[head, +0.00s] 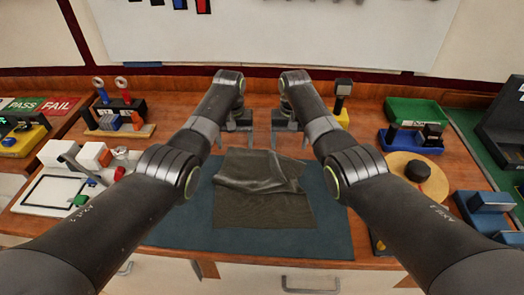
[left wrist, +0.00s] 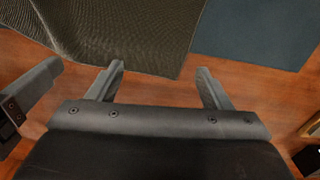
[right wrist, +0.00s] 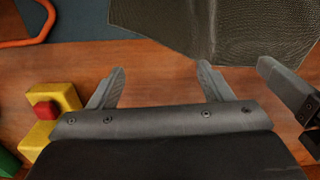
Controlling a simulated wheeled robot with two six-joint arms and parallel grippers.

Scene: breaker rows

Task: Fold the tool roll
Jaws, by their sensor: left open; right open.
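The tool roll is a dark grey cloth (head: 262,205) lying on the blue mat (head: 335,235) in the middle of the table. Its near part is fairly flat; its far part is wrinkled, with a raised crease or layer across it. My left gripper (head: 235,146) is open and empty beyond the cloth's far edge. In the left wrist view its fingertips (left wrist: 159,72) are close to a cloth corner (left wrist: 130,30). My right gripper (head: 291,145) is open and empty beside it. In the right wrist view its fingertips (right wrist: 161,70) stand by the cloth's edge (right wrist: 220,30). No cloth is gripped.
A yellow block with a red button (right wrist: 45,110) stands near my right gripper. A green tray (head: 415,112), a blue bin (head: 405,140) and a round wooden disc (head: 405,175) are at right. A white board (head: 50,193) and PASS/FAIL signs (head: 55,104) are at left.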

